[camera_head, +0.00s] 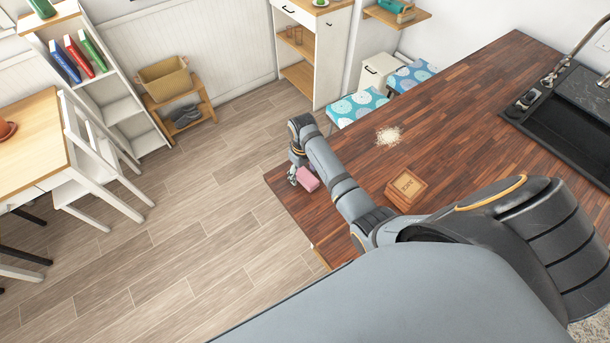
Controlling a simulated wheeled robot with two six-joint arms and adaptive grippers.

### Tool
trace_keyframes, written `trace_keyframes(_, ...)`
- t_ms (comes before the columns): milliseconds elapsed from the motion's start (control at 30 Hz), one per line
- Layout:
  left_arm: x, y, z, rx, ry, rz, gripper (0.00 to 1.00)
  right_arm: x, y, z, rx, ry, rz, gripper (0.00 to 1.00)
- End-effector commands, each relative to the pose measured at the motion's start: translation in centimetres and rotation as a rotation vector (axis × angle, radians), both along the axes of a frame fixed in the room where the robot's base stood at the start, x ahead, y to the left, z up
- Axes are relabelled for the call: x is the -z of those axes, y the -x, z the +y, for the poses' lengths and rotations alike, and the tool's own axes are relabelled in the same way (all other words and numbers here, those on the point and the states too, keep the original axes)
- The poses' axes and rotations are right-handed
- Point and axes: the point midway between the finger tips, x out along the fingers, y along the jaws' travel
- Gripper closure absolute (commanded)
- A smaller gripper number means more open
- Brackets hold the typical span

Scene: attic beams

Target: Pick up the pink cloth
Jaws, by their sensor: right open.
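The pink cloth (309,179) shows as a small pink block near the left corner of the dark wooden counter (345,160). My right gripper (293,178) points down at the cloth's left side, close to it. Its jaws are open; they are small in the picture, and whether they touch the cloth I cannot tell. My right arm crosses the counter and hides part of it. My left gripper is not in view.
A pale pile of crumbs (388,135) and a small wooden box (407,186) are on the counter. A black sink (575,120) is at the right. Patterned stools (357,106) stand behind the counter. The floor to the left is clear up to a white chair (98,160).

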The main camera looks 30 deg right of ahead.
Motion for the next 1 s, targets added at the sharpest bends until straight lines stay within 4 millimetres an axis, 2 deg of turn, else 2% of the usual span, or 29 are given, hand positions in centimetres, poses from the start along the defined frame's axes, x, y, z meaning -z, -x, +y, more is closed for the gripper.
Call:
trace_keyframes(167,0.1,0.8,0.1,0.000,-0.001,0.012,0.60,0.0,0.0,0.0,0.000,0.000,-0.001,0.31)
trace_keyframes(533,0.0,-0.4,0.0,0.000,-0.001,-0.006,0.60,0.0,0.0,0.0,0.000,0.000,-0.001,0.81)
trace_keyframes(833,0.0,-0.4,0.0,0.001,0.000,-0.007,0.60,-0.2,-0.2,0.0,0.000,0.001,-0.001,0.83)
trace_keyframes(1000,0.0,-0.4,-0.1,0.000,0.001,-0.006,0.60,-1.5,-1.0,-0.2,0.001,0.001,-0.003,0.83)
